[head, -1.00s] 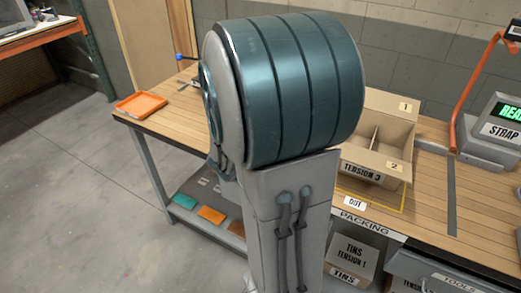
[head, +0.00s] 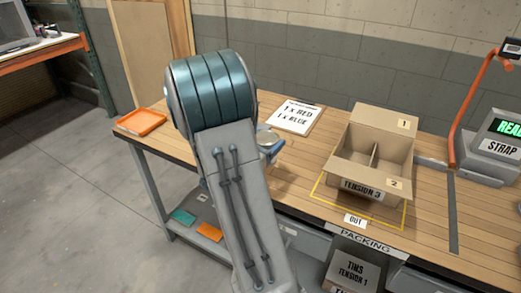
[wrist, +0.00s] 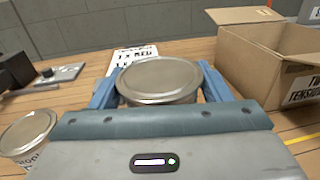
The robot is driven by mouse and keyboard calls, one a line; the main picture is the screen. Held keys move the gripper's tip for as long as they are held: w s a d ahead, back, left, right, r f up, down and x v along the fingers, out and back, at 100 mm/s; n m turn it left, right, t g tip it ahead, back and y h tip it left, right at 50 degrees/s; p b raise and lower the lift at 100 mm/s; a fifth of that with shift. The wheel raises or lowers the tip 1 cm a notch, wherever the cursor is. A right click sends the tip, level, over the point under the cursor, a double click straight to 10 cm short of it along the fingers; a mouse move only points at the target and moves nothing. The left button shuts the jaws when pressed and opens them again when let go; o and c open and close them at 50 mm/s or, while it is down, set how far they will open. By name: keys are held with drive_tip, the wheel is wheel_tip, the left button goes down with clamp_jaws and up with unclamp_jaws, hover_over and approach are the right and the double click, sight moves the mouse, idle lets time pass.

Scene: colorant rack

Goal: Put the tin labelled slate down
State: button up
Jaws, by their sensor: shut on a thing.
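A round tin with a plain metal lid (wrist: 158,80) sits between the two blue fingers of my gripper (wrist: 160,76), which is shut on it. The tin is upright; its side label is hidden, so I cannot read its name. In the head view the tin's lid (head: 267,138) shows just right of my arm, with my gripper (head: 271,148) over the bench, left of the box. I cannot tell whether the tin touches the bench. A second tin (wrist: 27,131) stands at the lower left of the wrist view, its label partly cut off.
An open cardboard box (head: 362,188) marked TENSION 3, with compartments 1 and 2, stands on the bench to the right. A sheet reading 1 x RED, 1 x BLUE (head: 296,116) lies behind the tin. An orange tray (head: 141,122) is at the left end. Bench (head: 320,120) is bare between sheet and box.

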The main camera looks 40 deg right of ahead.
drive_tip(key=w, duration=0.1)
drive_tip(key=w+f, duration=0.2)
drive_tip(key=shift+w+d, duration=0.1)
drive_tip(key=shift+d, duration=0.15)
drive_tip(key=shift+f, duration=1.95)
drive_tip(key=shift+f, duration=0.2)
drive_tip(key=o, duration=1)
